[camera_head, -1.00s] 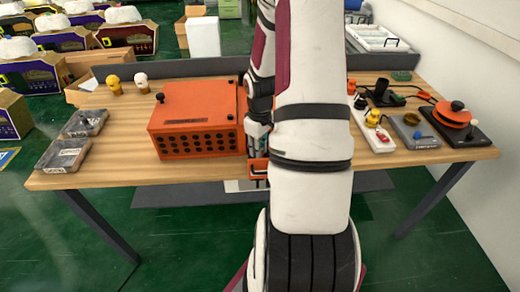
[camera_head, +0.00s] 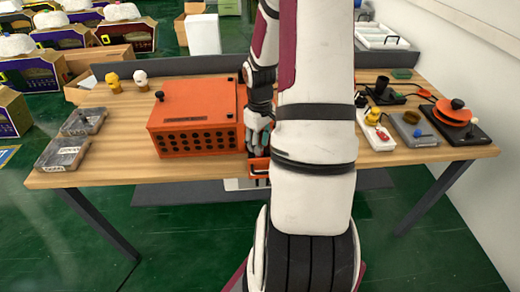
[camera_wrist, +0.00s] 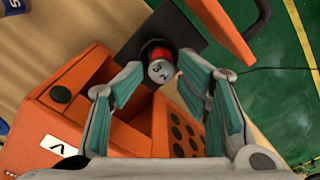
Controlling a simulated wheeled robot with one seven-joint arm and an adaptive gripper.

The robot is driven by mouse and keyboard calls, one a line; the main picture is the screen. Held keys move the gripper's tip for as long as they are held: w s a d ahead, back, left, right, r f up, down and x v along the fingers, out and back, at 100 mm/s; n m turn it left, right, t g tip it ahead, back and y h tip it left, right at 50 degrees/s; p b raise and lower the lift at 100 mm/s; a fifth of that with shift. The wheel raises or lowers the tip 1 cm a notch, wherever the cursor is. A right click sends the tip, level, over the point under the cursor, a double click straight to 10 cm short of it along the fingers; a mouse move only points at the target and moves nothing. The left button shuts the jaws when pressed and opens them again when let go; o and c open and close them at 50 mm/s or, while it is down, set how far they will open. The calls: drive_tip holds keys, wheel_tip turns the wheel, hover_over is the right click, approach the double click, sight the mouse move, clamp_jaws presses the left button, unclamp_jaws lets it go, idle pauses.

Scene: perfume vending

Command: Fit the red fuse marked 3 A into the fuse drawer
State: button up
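The red fuse (camera_wrist: 158,69) shows end-on in the wrist view, its pale cap bearing a "3" and a second, less clear mark. In the head view, my gripper (camera_head: 258,134) is just above the orange drawer front (camera_head: 258,166); the fuse is hidden there.
The orange box (camera_head: 195,112) stands left of my gripper; its open compartment (camera_wrist: 100,75) shows in the wrist view. Two grey trays (camera_head: 62,154) lie at the table's left end. A white strip (camera_head: 376,132) and a red-topped device (camera_head: 455,112) stand at right.

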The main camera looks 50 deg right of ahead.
drive_tip(key=w+a+r+h, duration=0.1)
drive_tip(key=a+r, duration=0.2)
drive_tip(key=r, duration=0.5)
drive_tip(key=w+a+r, duration=0.1)
drive_tip(key=a+r, duration=0.2)
drive_tip(key=r, duration=0.5)
drive_tip(key=s+a+r+t, duration=0.2)
drive_tip(key=s+a+r, duration=0.1)
drive_tip(key=a, duration=0.5)
drive_tip(key=s+a+r+t, duration=0.1)
drive_tip(key=s+a+r, duration=0.1)
drive_tip(key=a+r, duration=0.4)
drive_tip(key=s+a+r+n+t+y, duration=0.1)
drive_tip(key=a+r, duration=0.4)
drive_tip(key=a, duration=0.5)
drive_tip(key=s+t, duration=0.1)
drive_tip(key=s, duration=0.1)
drive_tip(key=shift+s+a+r+t, duration=0.2)
drive_tip(key=shift+s+a+t, duration=0.05)
drive_tip(key=shift+s+t, duration=0.1)
drive_tip(key=shift+c, duration=0.5)
